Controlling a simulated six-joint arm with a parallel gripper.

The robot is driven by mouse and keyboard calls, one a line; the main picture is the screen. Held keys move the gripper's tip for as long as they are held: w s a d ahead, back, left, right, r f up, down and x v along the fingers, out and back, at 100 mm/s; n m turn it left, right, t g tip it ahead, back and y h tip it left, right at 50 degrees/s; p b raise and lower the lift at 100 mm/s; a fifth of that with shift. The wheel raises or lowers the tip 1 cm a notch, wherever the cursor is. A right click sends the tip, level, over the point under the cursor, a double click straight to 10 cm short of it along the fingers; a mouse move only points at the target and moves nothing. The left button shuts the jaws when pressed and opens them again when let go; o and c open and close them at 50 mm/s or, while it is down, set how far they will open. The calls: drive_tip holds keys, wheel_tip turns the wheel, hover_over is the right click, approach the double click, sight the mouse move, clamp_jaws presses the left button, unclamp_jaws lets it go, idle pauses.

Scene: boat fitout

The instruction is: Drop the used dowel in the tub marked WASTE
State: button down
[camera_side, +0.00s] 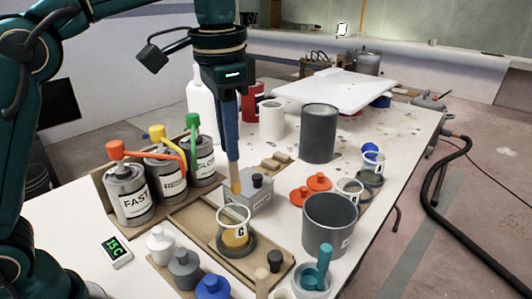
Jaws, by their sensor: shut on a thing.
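My gripper (233,160) points down over the middle of the table, its long blue fingers shut on a tan dowel (237,184). Only a short length of the dowel shows below the fingertips, just above or behind the rim of a clear cup marked C (234,218). I cannot tell whether its end is inside the cup. The cup holds amber stuff and stands on a wooden board. A grey open tub (330,225) stands to the right of the cup. It bears a small label that I cannot read, so I cannot confirm it says WASTE.
Pump cans marked FAST and others (130,195) stand at left. A grey box with a black knob (250,203) is beside the dowel. Red lids (308,188), a tall grey canister (319,133) and a small pot with a teal tool (315,275) are on the right.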

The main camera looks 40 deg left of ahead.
drive_tip(key=w+d+t+h, duration=0.1)
drive_tip(key=w+d+h, duration=0.1)
drive_tip(key=w+h, duration=0.1)
drive_tip(key=w+d+f+t+h, duration=0.1)
drive_tip(key=w+d+h, duration=0.2)
drive_tip(key=w, duration=0.3)
drive_tip(key=shift+w+f, duration=0.15)
idle(0.4)
drive_tip(key=shift+s+a+f+x, duration=0.1)
drive_tip(key=shift+a+f+x, duration=0.1)
drive_tip(key=shift+x, duration=1.25)
drive_tip(key=shift+s+a+f+x, duration=0.1)
drive_tip(key=shift+a+x, duration=0.15)
drive_tip(key=shift+x, duration=1.2)
drive_tip(key=shift+s+a+f+x, duration=0.1)
drive_tip(key=shift+a+x, duration=0.1)
drive_tip(key=shift+x, duration=1.25)
